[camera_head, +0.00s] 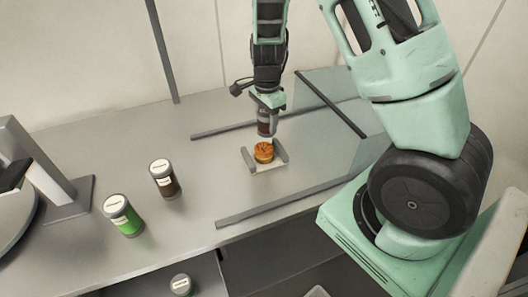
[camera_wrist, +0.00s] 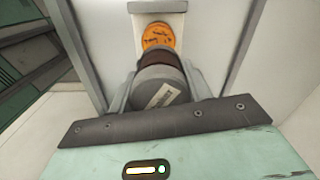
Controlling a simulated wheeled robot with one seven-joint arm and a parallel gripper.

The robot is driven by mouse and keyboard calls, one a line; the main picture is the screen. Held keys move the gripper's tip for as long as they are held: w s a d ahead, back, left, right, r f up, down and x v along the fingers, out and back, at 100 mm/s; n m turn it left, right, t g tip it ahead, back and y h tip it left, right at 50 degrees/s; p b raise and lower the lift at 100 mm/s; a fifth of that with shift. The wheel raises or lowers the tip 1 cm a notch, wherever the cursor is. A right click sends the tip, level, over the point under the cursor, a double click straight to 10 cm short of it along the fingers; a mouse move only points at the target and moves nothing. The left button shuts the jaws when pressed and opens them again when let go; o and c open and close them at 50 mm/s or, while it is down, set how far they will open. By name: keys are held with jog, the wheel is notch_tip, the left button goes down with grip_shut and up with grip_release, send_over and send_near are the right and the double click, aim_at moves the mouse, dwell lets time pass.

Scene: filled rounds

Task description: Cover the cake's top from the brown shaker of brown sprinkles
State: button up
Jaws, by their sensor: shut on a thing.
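The cake (camera_head: 264,153) is a small round orange-brown piece on a light stand between two short grey uprights. In the wrist view the cake (camera_wrist: 158,37) shows a few dark marks on its orange top. My gripper (camera_head: 267,106) is shut on a shaker (camera_head: 264,125) and holds it just above the cake. In the wrist view the shaker (camera_wrist: 160,88) sits between the fingers, with a grey labelled end towards the camera and a brown part towards the cake. Its far end hides the cake's near edge. I cannot see sprinkles falling.
A dark brown shaker (camera_head: 165,180) and a green shaker (camera_head: 122,217), both white-lidded, stand on the counter to the left. Another lidded jar (camera_head: 181,285) is lower, below the counter edge. Grey rails (camera_head: 268,207) and clear panels flank the cake. A grey stand (camera_head: 45,170) is far left.

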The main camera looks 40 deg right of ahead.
jog(key=shift+r+p, duration=2.1)
jog(key=shift+r, duration=0.3)
jog(key=shift+s+f, duration=0.1)
